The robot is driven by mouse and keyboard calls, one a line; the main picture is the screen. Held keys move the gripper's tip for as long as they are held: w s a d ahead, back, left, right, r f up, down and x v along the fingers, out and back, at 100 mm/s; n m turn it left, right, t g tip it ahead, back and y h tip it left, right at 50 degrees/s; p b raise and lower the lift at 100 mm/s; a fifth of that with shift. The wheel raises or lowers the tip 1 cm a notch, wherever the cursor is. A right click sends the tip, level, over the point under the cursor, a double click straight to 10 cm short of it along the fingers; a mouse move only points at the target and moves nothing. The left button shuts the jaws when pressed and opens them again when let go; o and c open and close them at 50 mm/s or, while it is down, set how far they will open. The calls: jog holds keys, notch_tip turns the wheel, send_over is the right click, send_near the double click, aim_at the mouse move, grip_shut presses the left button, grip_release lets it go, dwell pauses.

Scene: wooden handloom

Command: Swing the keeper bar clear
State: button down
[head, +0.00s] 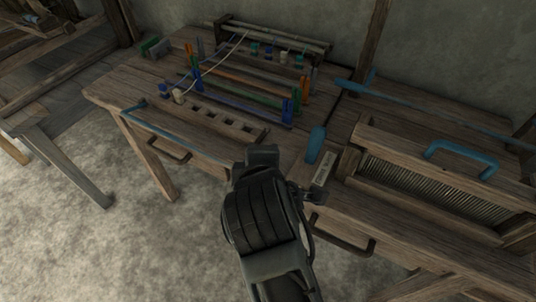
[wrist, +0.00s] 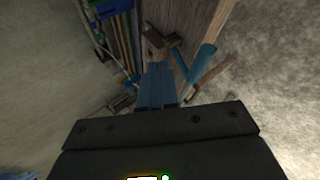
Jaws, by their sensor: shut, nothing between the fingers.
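Several blue parts are in view, and I cannot tell for certain which is the keeper bar. A short blue grip (head: 317,145) stands tilted at the bench's front, left of the reed frame; it also shows in the wrist view (wrist: 203,60), right of my gripper. A long blue bar (head: 440,112) runs along the back right. A blue handle (head: 462,152) is on top of the reed frame (head: 400,152). My gripper (wrist: 158,68) is shut and empty, apart from the blue grip. In the head view my arm hides its fingertips.
The wooden bench (head: 115,90) carries coloured rods (head: 240,100) and a slotted wooden rack (head: 225,120). A thin blue bar (head: 150,125) runs along its left front edge. A dark drawer handle (head: 343,236) juts out at the front right. The floor at the left front is clear.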

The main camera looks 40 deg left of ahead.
jog(key=shift+s+d+f+n+t+y+b, duration=0.25)
jog(key=shift+s+f+t+b, duration=0.5)
jog(key=shift+f+b, duration=0.3)
jog(key=shift+s+d+f+n+t+y+b, duration=0.1)
jog(key=shift+s+f+n+t+y+b, duration=0.15)
jog(key=shift+s+f+t+b, duration=0.7)
jog(key=shift+w, duration=0.15)
